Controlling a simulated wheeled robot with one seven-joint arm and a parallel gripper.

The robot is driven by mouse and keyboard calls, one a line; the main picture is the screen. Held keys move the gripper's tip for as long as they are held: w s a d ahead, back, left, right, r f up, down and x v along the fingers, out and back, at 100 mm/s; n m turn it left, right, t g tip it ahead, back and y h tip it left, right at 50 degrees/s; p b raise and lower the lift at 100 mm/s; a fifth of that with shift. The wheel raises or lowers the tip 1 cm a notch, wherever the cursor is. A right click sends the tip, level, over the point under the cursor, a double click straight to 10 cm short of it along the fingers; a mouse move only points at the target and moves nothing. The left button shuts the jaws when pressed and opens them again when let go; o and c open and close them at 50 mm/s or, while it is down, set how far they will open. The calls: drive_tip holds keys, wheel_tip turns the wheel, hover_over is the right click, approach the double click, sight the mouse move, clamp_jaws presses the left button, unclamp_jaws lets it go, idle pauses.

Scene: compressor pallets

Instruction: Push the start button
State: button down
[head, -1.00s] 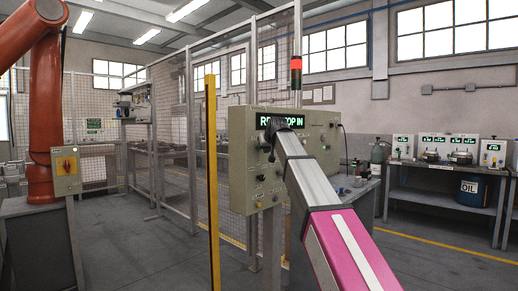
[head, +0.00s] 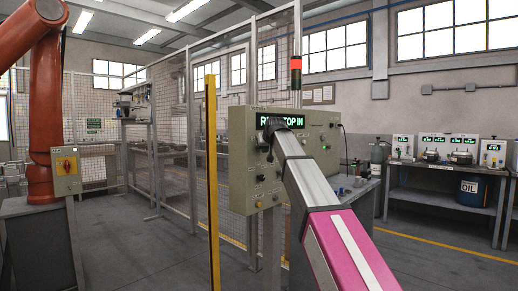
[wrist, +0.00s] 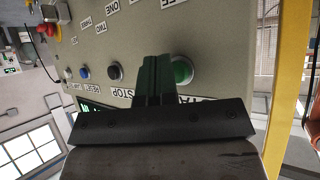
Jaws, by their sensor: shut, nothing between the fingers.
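The control panel (head: 240,180) is a beige box with a lit green-text display (head: 297,121). In the wrist view the panel appears turned over, with a green button (wrist: 183,70) in a metal ring, its label partly hidden behind my gripper. A black button (wrist: 115,71) sits to its left above a STOP label. My gripper (wrist: 157,60) is shut and empty, its fingers pointing at the panel face between these two buttons, close beside the green one. I cannot tell whether they touch the panel. In the head view my arm hides the fingertips and the buttons there.
A blue button (wrist: 85,73) marked RESET and a pale one are further left on the panel. A yellow post (head: 212,180) and mesh fence stand left of the panel. A red-topped light (head: 296,63) rises behind it. A bench (head: 440,175) stands at right.

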drive_tip(key=shift+w+a, duration=0.35)
drive_tip(key=shift+a, duration=0.05)
idle(0.7)
drive_tip(key=shift+s+d, duration=0.65)
drive_tip(key=shift+d, duration=0.1)
drive_tip(key=shift+d, duration=0.15)
drive_tip(key=s+d, duration=0.1)
drive_tip(key=d, duration=0.1)
drive_tip(key=s+d, duration=0.2)
drive_tip(key=shift+s+d, duration=0.25)
drive_tip(key=shift+s, duration=0.05)
idle(0.3)
idle(0.5)
